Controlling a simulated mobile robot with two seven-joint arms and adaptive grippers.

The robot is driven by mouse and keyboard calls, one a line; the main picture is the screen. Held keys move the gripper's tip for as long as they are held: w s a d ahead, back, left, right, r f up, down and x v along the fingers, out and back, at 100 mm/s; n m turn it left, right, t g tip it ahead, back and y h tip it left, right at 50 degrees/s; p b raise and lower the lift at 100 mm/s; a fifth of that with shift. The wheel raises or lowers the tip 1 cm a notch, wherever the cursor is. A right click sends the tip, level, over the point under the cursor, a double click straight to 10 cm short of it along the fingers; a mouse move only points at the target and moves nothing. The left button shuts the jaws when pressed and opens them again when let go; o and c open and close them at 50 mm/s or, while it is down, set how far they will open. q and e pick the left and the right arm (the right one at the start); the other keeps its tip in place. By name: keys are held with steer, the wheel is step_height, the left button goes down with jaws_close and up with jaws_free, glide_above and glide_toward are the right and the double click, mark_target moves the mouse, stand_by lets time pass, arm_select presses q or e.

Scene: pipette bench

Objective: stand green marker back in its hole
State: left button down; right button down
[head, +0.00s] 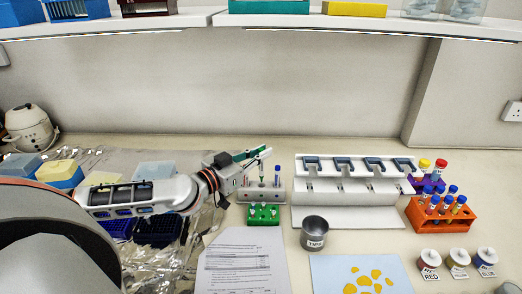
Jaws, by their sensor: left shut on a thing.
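My left gripper (262,160) comes in from the left over the grey marker stand (247,196) near the middle of the bench. It is shut on the green marker (262,180), which shows as a small upright green piece below the fingertips, at the stand. I cannot tell whether its lower end is inside a hole or just above it. A blue-topped marker (277,174) stands upright at the right of the stand. The fingers partly hide the top of the green marker. My right gripper is not in view.
A green tube rack (264,216) sits just in front of the stand. A white pipette holder (345,187) is close on the right, with a metal cup (314,232) before it. An orange tube rack (441,213) stands farther right. A shelf runs above.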

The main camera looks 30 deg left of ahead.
mark_target(260, 165)
arm_select(q)
steer(key=shift+f, duration=0.25)
steer(key=shift+f, duration=0.6)
steer(key=shift+f, duration=0.15)
stand_by(0.3)
steer(key=shift+f+b, duration=0.4)
steer(key=shift+f, duration=0.65)
steer(key=c, duration=2)
jaws_free()
steer(key=shift+c, duration=0.2)
steer(key=v, duration=1.2)
